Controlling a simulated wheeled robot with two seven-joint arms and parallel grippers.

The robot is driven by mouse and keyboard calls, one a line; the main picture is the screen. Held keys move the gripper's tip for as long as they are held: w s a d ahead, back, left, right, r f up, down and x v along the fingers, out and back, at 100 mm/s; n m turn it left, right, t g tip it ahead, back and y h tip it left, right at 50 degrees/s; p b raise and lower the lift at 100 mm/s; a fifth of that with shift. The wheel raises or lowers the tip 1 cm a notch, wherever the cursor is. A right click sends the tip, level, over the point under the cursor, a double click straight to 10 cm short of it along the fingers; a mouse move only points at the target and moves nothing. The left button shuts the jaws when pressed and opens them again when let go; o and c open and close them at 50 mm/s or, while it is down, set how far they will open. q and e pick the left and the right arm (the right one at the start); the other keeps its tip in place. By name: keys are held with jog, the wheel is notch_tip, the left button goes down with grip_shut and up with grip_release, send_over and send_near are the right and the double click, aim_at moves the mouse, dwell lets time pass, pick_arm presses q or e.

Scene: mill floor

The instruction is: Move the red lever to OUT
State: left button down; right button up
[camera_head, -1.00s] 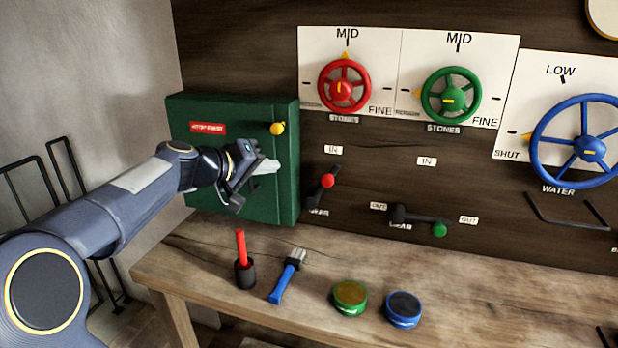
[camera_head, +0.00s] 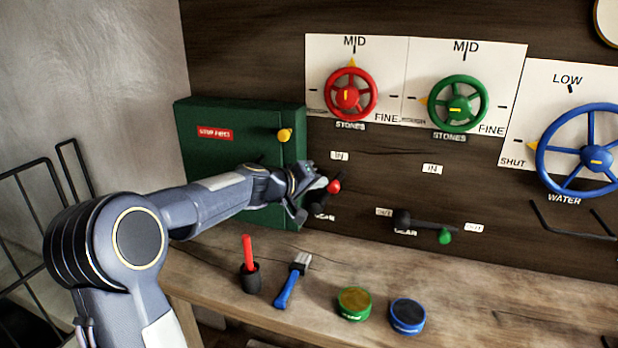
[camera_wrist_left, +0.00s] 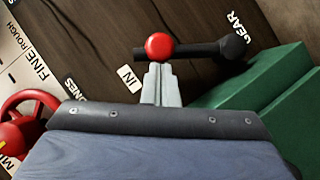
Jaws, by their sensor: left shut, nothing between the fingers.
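The red lever has a red ball knob (camera_head: 334,186) on a dark arm and sits low on the wood panel, right of the green box. In the left wrist view its knob (camera_wrist_left: 159,46) lies at the tips of my fingers, and its black arm runs right to a round pivot (camera_wrist_left: 232,46) near the word GEAR. My left gripper (camera_head: 320,184) is shut and empty, its tips at or very near the knob; I cannot tell whether they touch. An IN plate (camera_head: 340,156) is above the lever. Its OUT plate is not visible. My right gripper is not in view.
The green box (camera_head: 215,155) with a yellow knob stands left of the lever. A green-knobbed lever (camera_head: 444,237) is to the right. The bench below holds a red-handled tool (camera_head: 247,252), a blue-handled brush (camera_head: 287,288) and two round tins (camera_head: 354,303).

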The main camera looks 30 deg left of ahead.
pick_arm(q)
jog(key=shift+d, duration=0.1)
dwell(0.3)
jog(key=shift+w+d+m+p, duration=0.1)
jog(key=shift+d+m+p, duration=0.2)
jog(key=shift+d+p, duration=0.05)
jog(key=shift+d+y, duration=0.15)
jog(key=shift+y, duration=0.15)
jog(key=shift+w+d+f+m+g+y+p, duration=0.15)
jog(key=shift+d+m+g+y+p, duration=0.2)
jog(key=shift+d+p, duration=0.35)
jog(key=w+d+f+m+g+y+p, duration=0.1)
jog(key=d+f+m+y+p, duration=0.3)
jog(key=p, duration=0.6)
notch_tip(320, 180, down, 4)
jog(key=shift+w+d+r+p, duration=0.15)
jog(key=shift+w+d+p, duration=0.2)
jog(key=shift+d, duration=0.75)
jog(key=shift+s+g, duration=0.15)
jog(key=shift+g, duration=0.1)
